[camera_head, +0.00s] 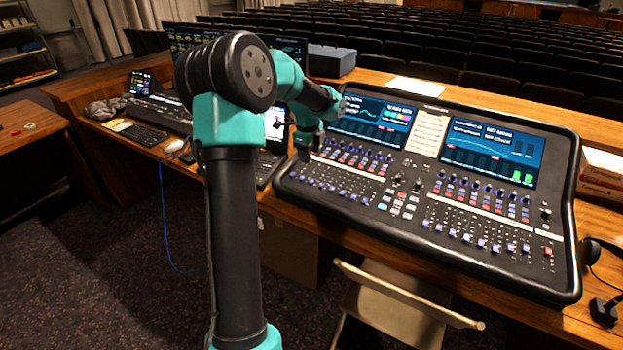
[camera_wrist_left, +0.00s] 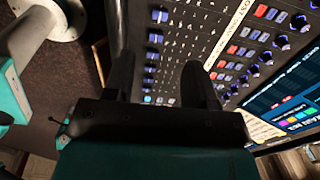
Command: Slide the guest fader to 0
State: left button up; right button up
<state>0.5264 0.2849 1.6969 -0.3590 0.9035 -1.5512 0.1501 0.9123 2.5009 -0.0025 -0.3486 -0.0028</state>
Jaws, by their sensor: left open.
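The mixing desk (camera_head: 410,208) is a large black console with two lit screens and rows of faders, knobs and coloured buttons. I cannot tell which fader is the guest one, as the labels are too small to read. My left gripper (camera_head: 306,150) is above the upper left end of the desk. In the left wrist view the left gripper (camera_wrist_left: 160,85) is open and empty, its two dark fingers apart over the desk's left fader bank (camera_wrist_left: 172,55). Any contact with a fader cap cannot be made out. My right gripper is not in view.
A laptop (camera_head: 274,140), a keyboard (camera_head: 140,133) and monitors stand to the left of the desk. A folding chair (camera_head: 395,305) is in front. Headphones (camera_head: 603,310) lie at the right edge. A paper sheet (camera_head: 415,86) lies behind the desk.

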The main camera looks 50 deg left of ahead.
aim_at(312, 181)
pick_arm(q)
jog(key=f, duration=0.7)
jog(key=w+f, duration=0.1)
jog(key=f, duration=0.3)
jog(key=shift+a+f, duration=0.15)
jog(key=shift+a, duration=0.05)
grip_shut()
